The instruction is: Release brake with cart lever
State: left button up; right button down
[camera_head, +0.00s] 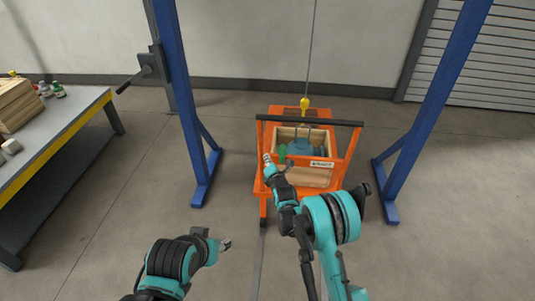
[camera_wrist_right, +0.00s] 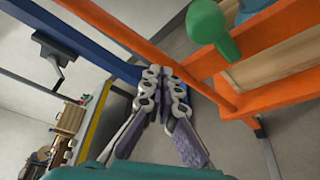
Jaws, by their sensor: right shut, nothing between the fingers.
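The orange cart (camera_head: 270,190) stands between the blue posts, with a black push bar (camera_head: 310,121) across its top. Its lever has a green ball knob (camera_head: 282,151) at the left of the wooden crate (camera_head: 318,177). The knob also shows large at the top of the right wrist view (camera_wrist_right: 214,28). My right gripper (camera_head: 267,160) is shut and empty at the cart's left upright, to the left of the knob and apart from it. Its closed fingers (camera_wrist_right: 164,78) point at the orange frame in the wrist view. My left gripper (camera_head: 227,244) hangs low in front of the cart; its jaw gap is too small to judge.
A yellow hook (camera_head: 304,103) hangs on a cable above the crate, which holds a blue pump (camera_head: 305,147). Blue gantry posts (camera_head: 185,100) flank the cart, the left one with a hand crank (camera_head: 135,80). A workbench (camera_head: 60,125) stands left. Floor between is clear.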

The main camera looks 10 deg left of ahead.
pick_arm(q)
jog(key=shift+d+r+p, duration=0.2)
jog(key=shift+r+p, duration=0.55)
jog(key=shift+r, duration=0.25)
pick_arm(e)
jog(key=f+v, duration=0.1)
jog(key=v, duration=0.5)
jog(key=shift+s+d+f, duration=0.3)
jog(key=shift+s+d, duration=0.1)
jog(key=shift+d, duration=0.05)
